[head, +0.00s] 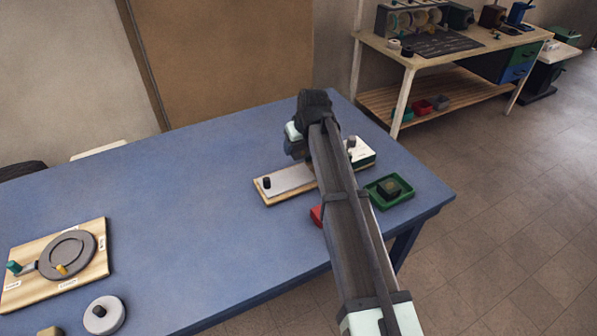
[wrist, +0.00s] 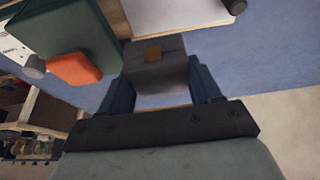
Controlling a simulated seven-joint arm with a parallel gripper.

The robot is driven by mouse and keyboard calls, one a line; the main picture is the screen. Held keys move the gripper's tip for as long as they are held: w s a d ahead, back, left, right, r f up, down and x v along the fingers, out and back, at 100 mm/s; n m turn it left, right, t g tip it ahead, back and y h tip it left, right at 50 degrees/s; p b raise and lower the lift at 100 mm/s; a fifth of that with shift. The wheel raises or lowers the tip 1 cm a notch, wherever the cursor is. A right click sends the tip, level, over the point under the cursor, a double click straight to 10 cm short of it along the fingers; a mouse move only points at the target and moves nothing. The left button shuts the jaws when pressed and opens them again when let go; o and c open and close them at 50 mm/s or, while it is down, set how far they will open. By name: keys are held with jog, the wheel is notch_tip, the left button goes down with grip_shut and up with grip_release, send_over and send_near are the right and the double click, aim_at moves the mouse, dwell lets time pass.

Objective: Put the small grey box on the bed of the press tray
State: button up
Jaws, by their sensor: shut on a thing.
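The small grey box (wrist: 155,72), with a brown patch on its face, is between the two dark fingers of my gripper (wrist: 160,82) in the wrist view. My gripper is shut on it. In the head view my arm hides the box and most of the fingers. The press tray (head: 285,182), a wooden board with a pale flat bed and a dark knob, lies beside and below my gripper, partly behind my arm. Its pale bed (wrist: 175,14) shows past the box at the top of the wrist view. I cannot tell the gap between box and bed.
A green tray (head: 376,203) holding a dark block (head: 392,185) stands right of my arm. A red piece (head: 316,215) is half hidden by it. A white-topped unit (head: 362,155) adjoins the press tray. A dial board (head: 60,265) lies far left. The blue table's middle is clear.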

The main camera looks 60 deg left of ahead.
aim_at(303, 156)
jog(key=shift+f, duration=4.65)
jog(key=shift+f, duration=0.15)
jog(key=o, duration=0.8)
jog(key=v, duration=1.2)
